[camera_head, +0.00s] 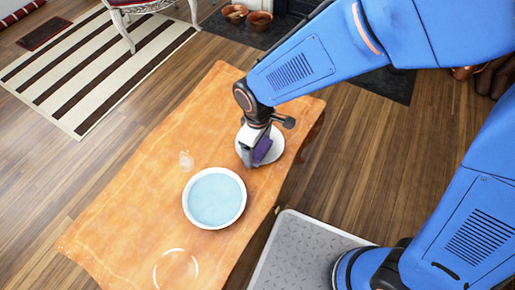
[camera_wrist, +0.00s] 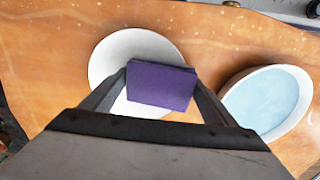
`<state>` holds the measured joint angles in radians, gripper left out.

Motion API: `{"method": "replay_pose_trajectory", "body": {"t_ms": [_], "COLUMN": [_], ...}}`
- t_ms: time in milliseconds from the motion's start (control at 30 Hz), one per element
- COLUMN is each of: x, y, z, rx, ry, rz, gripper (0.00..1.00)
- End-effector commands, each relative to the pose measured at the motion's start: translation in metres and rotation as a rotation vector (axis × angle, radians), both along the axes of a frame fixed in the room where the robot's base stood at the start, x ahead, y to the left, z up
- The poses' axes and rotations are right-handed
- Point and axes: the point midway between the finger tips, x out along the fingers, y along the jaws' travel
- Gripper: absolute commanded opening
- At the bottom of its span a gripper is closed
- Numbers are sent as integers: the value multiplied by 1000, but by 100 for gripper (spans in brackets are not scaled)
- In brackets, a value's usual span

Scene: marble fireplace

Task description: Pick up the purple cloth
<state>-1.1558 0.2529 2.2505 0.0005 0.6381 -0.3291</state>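The purple cloth (camera_wrist: 160,87) is a small, block-like purple piece. In the wrist view it sits between the two fingers of my gripper (camera_wrist: 161,90), with a finger against each side. It overlaps the white plate (camera_wrist: 110,62) behind it. In the head view the purple cloth (camera_head: 262,150) shows at the tip of my gripper (camera_head: 258,152), over the white plate (camera_head: 274,146). I cannot tell whether the cloth's underside touches the plate.
The wooden table (camera_head: 140,215) bears a bowl of pale blue liquid (camera_head: 215,198) close by the plate. A small clear object (camera_head: 186,160) and a clear round rim (camera_head: 176,269) are also on it. The table's far left is bare.

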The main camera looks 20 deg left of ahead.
Motion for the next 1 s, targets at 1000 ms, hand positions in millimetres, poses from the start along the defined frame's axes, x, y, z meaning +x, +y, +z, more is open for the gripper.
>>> {"method": "replay_pose_trajectory", "body": {"t_ms": [1000], "x": [0], "y": [1], "z": [90], "rx": [2], "ry": [-1], "rz": [0], "gripper": [55]}}
